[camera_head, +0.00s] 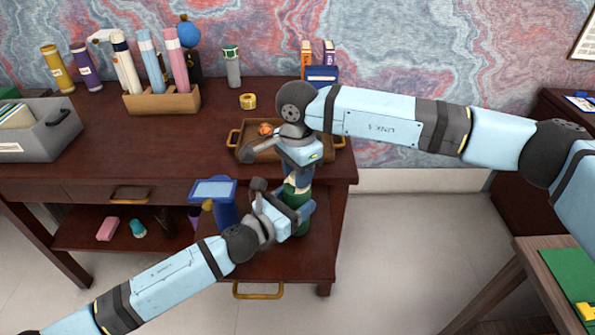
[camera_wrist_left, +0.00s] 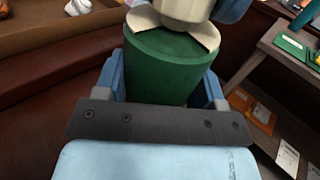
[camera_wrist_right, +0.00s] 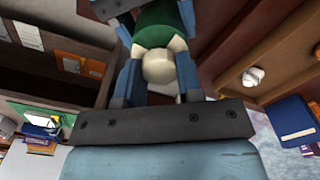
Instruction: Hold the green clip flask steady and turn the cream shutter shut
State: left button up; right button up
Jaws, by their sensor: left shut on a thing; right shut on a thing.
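The cream shutter (camera_wrist_left: 180,9) sits on top of the flask. My right gripper (camera_head: 298,174) comes from above and is shut on the shutter. In the right wrist view the rounded cream top (camera_wrist_right: 158,67) lies between the fingers, with green beyond it. The shutter's exact angle is hard to tell.
A wooden tray (camera_head: 243,153) with gold handles lies just behind, holding a small orange and white thing (camera_head: 265,129). A blue container (camera_head: 222,212) stands left of the flask. A grey file box (camera_head: 62,133) and a pen holder (camera_head: 160,102) are farther left.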

jog(key=m, duration=0.5)
jog(key=shift+m, duration=0.3)
jog(key=shift+s+m, duration=0.1)
jog(key=shift+m, duration=2)
jog(key=o, duration=0.9)
jog(key=shift+o, duration=0.2)
jog(key=shift+r, duration=0.15)
notch_tip(320, 180, up, 12)
